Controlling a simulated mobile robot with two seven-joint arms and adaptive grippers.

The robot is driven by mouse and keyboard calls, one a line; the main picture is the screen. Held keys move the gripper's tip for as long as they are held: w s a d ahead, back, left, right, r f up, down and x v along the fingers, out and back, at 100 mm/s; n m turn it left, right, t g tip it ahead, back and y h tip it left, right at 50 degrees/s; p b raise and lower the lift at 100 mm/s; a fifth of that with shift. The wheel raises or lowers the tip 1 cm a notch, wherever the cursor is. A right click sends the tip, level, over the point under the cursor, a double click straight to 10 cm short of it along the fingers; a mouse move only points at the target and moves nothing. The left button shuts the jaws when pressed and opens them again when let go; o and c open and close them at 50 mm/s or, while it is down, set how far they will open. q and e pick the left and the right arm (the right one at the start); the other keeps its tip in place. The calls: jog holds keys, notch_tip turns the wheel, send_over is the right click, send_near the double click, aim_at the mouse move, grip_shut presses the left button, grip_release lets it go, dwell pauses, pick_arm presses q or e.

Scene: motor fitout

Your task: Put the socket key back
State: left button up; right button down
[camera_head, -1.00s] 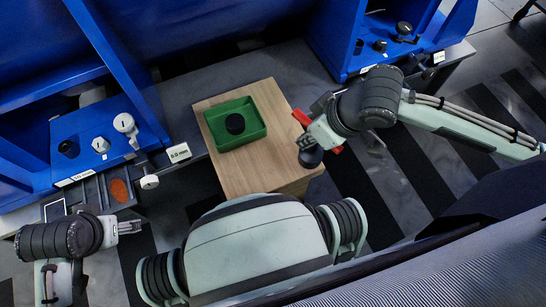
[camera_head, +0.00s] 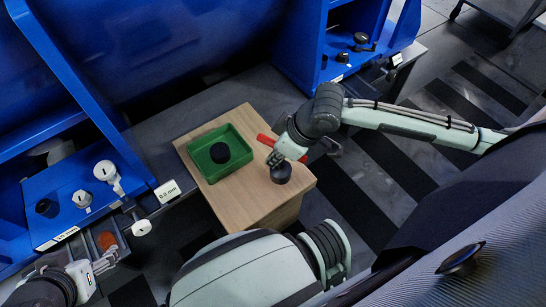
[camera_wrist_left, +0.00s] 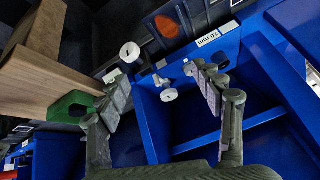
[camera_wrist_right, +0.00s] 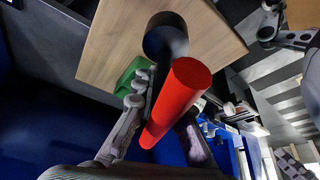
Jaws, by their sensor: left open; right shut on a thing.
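The socket key has a red handle (camera_head: 267,139) and a black round socket end (camera_head: 281,173). My right gripper (camera_head: 283,156) is shut on it and holds it at the right part of the wooden stand. In the right wrist view the red handle (camera_wrist_right: 182,92) points toward the camera, and the black end (camera_wrist_right: 163,38) appears against the wood. I cannot tell whether it touches the top. My left gripper (camera_head: 100,262) is open at the lower left, near the left blue station. In the left wrist view its fingers are spread apart with nothing between them.
A green tray (camera_head: 243,138) with a black round part (camera_head: 220,153) sits on the wooden stand (camera_head: 258,202). The left blue station (camera_head: 70,222) holds white knobs (camera_head: 106,172) and a black one. Another blue station (camera_head: 345,68) stands at the back right. Striped floor lies right of the stand.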

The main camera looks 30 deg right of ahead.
jog(key=w+f, duration=0.1)
jog(key=f, duration=0.1)
jog(key=w+d+f+b, duration=0.1)
jog(key=f, duration=0.1)
jog(key=w+f, duration=0.1)
jog(key=f, duration=0.1)
jog(key=shift+w+d+f+b, duration=0.15)
jog(key=shift+w+b, duration=0.15)
jog(key=shift+w, duration=0.05)
pick_arm(q)
jog(key=w+d+r+m+t+h, duration=0.1)
jog(key=w+d+r+t+h, duration=0.1)
jog(key=w+d+r+t, duration=0.2)
jog(key=w+d+r, duration=0.1)
jog(key=w+d, duration=0.1)
jog(key=shift+w+d+h, duration=0.25)
jog(key=shift+w+h, duration=0.05)
jog(key=shift+w, duration=0.05)
jog(key=shift+s+a, duration=0.1)
pick_arm(e)
jog(key=c, duration=1.6)
grip_release()
jog(key=shift+f, duration=0.15)
pick_arm(q)
jog(key=shift+f, duration=0.1)
jog(key=shift+t, duration=0.3)
